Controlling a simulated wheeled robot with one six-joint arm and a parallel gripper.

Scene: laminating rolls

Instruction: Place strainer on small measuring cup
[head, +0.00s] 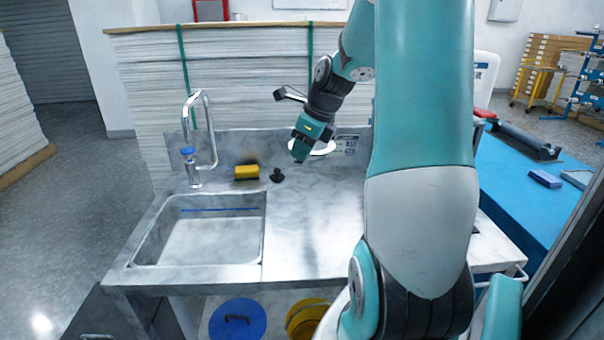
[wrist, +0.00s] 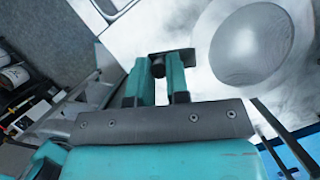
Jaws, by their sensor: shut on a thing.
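My gripper (head: 300,155) is raised above the back of the steel counter, pointing down. In the wrist view its fingers (wrist: 161,80) are shut on a black part that appears to be the strainer's handle (wrist: 180,54). The strainer (wrist: 250,45) is a round, pale mesh bowl with a wide rim, to the right of the fingers in the wrist view. In the head view it is a pale disc (head: 324,148) partly hidden behind the gripper. I cannot make out a small measuring cup in either view.
A sink (head: 212,228) with a tall tap (head: 208,130) is at the counter's left. A yellow sponge (head: 246,172) and a small black knob-like object (head: 277,175) stand near the backsplash. The counter's middle (head: 310,230) is clear. Stacked sheets (head: 240,80) rise behind.

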